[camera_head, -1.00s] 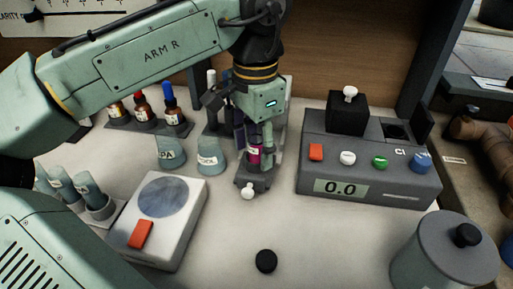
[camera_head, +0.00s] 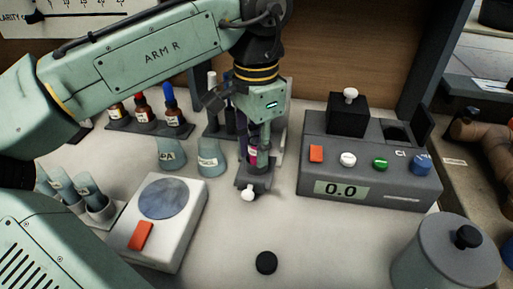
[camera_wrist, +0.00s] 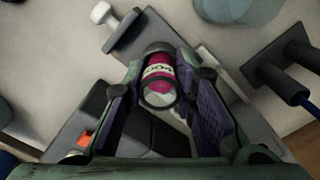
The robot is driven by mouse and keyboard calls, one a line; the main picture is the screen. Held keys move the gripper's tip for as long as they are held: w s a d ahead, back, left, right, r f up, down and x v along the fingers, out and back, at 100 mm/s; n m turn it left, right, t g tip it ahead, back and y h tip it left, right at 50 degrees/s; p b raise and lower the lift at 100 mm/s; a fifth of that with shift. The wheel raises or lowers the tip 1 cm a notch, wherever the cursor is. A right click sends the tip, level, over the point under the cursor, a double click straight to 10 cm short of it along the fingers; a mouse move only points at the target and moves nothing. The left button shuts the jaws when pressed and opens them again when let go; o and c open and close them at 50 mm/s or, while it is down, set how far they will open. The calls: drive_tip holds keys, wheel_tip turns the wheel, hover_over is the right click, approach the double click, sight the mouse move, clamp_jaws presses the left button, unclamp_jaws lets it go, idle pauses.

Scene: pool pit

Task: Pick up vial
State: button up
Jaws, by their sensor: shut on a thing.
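The vial (camera_wrist: 160,78) has a magenta body, a pale label and a clear round end. It lies between the two jaws of my gripper (camera_wrist: 165,100) in the wrist view. My gripper is shut on it. In the head view my gripper (camera_head: 252,145) points down over a small grey stand, and a magenta strip of the vial (camera_head: 253,158) shows between the fingers. The small grey stand (camera_head: 256,180) is directly below, with a white knob (camera_head: 248,195) at its front. Whether the vial's lower end still touches the stand is hidden.
A grey meter (camera_head: 370,165) reading 0.0 stands close at right. A scale (camera_head: 160,215) with a red button is at left. Beakers (camera_head: 210,157) and dropper bottles (camera_head: 173,112) stand behind left. A grey canister (camera_head: 445,255) is front right. The counter's front middle holds only a black knob (camera_head: 266,262).

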sight(256, 134)
drive_tip(key=shift+r, duration=0.1)
drive_tip(key=shift+r, duration=0.25)
drive_tip(key=r, duration=0.1)
drive_tip(key=r+b, duration=0.1)
drive_tip(key=shift+s+r, duration=0.25)
drive_tip(key=shift+r, duration=0.1)
drive_tip(key=s+r+b, duration=0.1)
drive_tip(key=s+b, duration=0.1)
drive_tip(key=s, duration=1.3)
drive_tip(key=shift+s+r, duration=0.25)
drive_tip(key=shift+r, duration=0.1)
wheel_tip(256, 134, up, 3)
drive_tip(key=p, duration=0.4)
drive_tip(key=shift+r, duration=0.15)
drive_tip(key=shift+w, duration=0.15)
